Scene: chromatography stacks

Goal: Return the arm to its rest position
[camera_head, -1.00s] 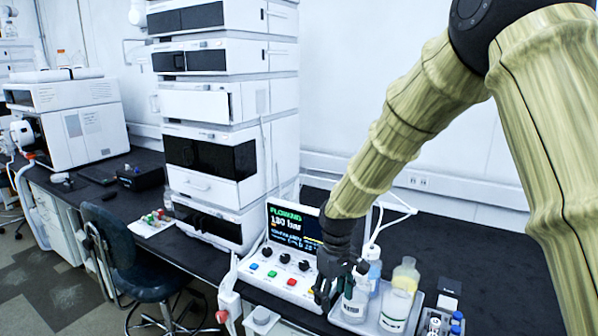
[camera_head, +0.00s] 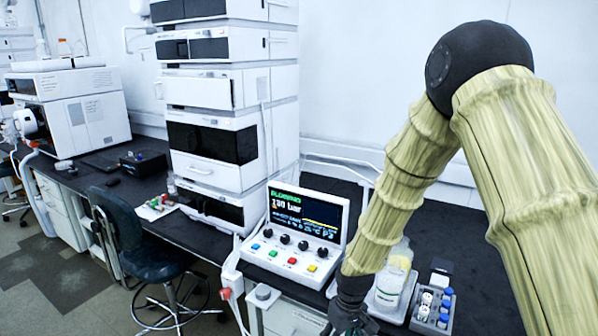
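My arm reaches in from the right in the head view, its bamboo-like links bent at a dark elbow joint. My gripper (camera_head: 348,318) is dark and hangs at the bottom edge, in front of the bench and left of the bottle tray. It is partly cut off by the frame, and its fingers are too unclear to tell open from shut. I see nothing clearly held in it.
The control box (camera_head: 295,232) with a lit screen and coloured buttons stands left of my forearm. The instrument stack (camera_head: 215,140) and chair (camera_head: 140,240) are further left.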

